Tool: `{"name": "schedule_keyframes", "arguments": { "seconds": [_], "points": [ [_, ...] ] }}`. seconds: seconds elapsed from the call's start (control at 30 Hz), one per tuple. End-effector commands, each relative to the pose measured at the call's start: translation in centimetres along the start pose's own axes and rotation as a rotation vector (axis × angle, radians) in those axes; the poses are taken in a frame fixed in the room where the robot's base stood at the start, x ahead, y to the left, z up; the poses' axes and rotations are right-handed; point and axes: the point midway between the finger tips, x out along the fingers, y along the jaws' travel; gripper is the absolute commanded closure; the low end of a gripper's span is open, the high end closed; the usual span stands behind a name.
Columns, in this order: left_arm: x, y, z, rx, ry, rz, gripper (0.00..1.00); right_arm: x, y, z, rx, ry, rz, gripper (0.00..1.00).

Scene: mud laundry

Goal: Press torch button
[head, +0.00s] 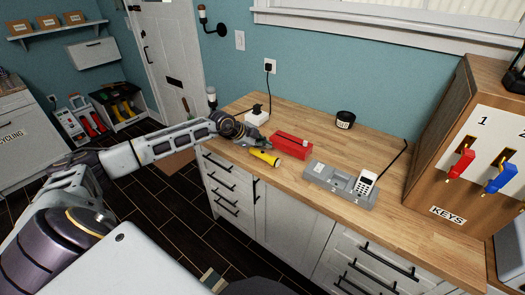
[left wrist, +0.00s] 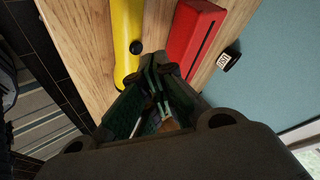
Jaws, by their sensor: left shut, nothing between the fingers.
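A yellow torch (head: 265,157) lies on the wooden counter near its front edge. In the left wrist view the torch (left wrist: 127,35) shows a round black button (left wrist: 135,47) on its upper side. My left gripper (head: 266,145) is shut and empty, low over the counter behind the torch. In the left wrist view its fingertips (left wrist: 165,66) appear just below and to the right of the button, between the torch and a red box (left wrist: 195,45). Whether they touch anything I cannot tell. My right gripper is in neither view.
The red box (head: 291,144) lies close to the right of the torch. A white plug block (head: 257,116) sits behind. The counter between has bare room.

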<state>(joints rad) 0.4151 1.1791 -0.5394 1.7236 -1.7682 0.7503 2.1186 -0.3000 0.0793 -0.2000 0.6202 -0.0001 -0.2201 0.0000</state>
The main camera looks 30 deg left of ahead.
Motion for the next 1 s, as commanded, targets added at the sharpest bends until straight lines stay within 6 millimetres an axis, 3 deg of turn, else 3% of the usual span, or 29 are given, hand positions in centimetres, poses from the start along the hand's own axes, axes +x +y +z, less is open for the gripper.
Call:
{"name": "schedule_keyframes", "arguments": {
  "seconds": [0.57, 1.0],
  "points": [
    [-0.4, -0.3, -0.3, 0.000, 0.000, 0.000, 1.00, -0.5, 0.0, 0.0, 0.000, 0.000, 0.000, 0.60],
    [-2.2, -1.6, -1.6, 0.000, 0.000, 0.001, 1.00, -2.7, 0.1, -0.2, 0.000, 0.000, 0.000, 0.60]
  ]
}}
